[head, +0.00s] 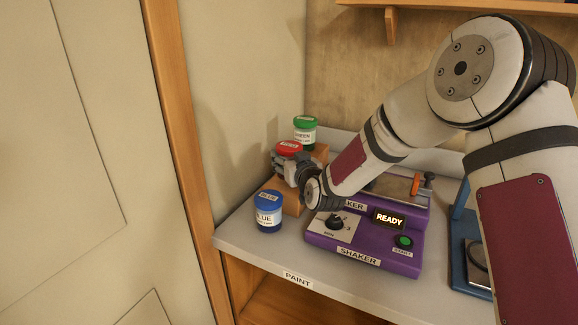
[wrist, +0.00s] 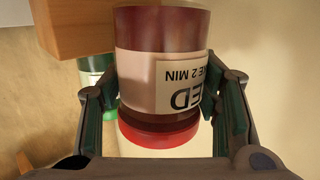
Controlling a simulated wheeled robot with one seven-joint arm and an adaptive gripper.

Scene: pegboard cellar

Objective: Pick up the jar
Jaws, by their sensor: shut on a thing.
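The red jar (head: 289,147) has a red lid and a white label. In the wrist view the red jar (wrist: 165,70) fills the space between the fingers, upside down in the picture, with part of the label reading "ED". My gripper (wrist: 165,105) is shut on it, one finger on each side. In the head view my gripper (head: 293,170) is at the jar, and my wrist hides most of the jar's body. I cannot tell whether the jar touches the wooden step below it.
A blue jar (head: 268,212) stands in front on the shelf (head: 235,237). A green-lidded jar (head: 305,132) stands behind the red one, by a wooden step (head: 286,187). A purple shaker (head: 345,248) showing "READY" is to the right, beside a blue device (head: 461,215). A wall is close on the left.

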